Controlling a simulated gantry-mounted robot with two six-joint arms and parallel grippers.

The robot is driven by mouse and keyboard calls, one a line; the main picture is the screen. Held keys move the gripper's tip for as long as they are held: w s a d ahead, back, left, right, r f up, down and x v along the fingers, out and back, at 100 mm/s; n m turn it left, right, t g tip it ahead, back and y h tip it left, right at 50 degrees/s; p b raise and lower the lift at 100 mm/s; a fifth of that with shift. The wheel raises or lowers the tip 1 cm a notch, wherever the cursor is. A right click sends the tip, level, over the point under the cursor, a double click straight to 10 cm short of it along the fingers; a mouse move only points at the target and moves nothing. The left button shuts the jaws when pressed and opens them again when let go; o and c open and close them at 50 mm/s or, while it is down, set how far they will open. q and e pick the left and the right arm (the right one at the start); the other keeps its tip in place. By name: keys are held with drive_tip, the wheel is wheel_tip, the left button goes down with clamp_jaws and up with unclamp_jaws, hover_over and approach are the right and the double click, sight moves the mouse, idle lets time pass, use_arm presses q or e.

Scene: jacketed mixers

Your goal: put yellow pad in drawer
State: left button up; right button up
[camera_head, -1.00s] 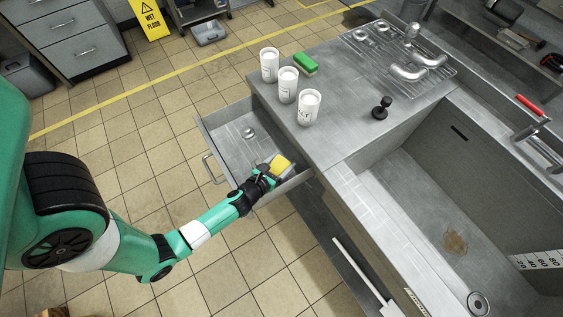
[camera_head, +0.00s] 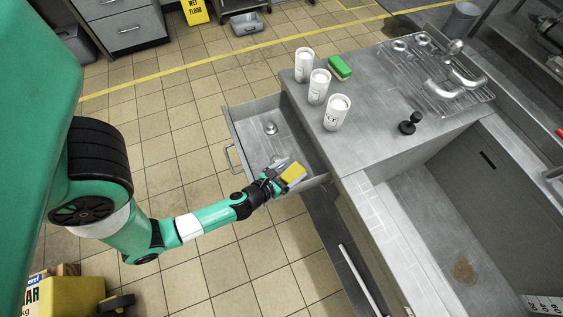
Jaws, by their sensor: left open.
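The yellow pad (camera_head: 294,173) is at the near right end of the open drawer (camera_head: 259,148), at the tip of my left gripper (camera_head: 283,174). The gripper is open, with its fingers close to the pad. I cannot tell whether they touch it or whether the pad rests on the drawer floor. The drawer is pulled out from the steel counter, with its handle (camera_head: 231,159) on the left side. A small round metal item (camera_head: 270,128) lies in its far part. My right gripper is not in view.
Several white labelled cups, one of them here (camera_head: 337,112), stand on the counter above the drawer beside a green sponge (camera_head: 340,67). A black tamper-like tool (camera_head: 410,123) stands further right. A deep sink basin (camera_head: 455,230) is at the right. The drawer's middle is mostly clear.

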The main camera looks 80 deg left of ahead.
use_arm(q)
drive_tip(key=v, duration=0.6)
drive_tip(key=shift+s+r, duration=0.2)
drive_tip(key=shift+s, duration=0.1)
drive_tip(key=shift+d, duration=0.15)
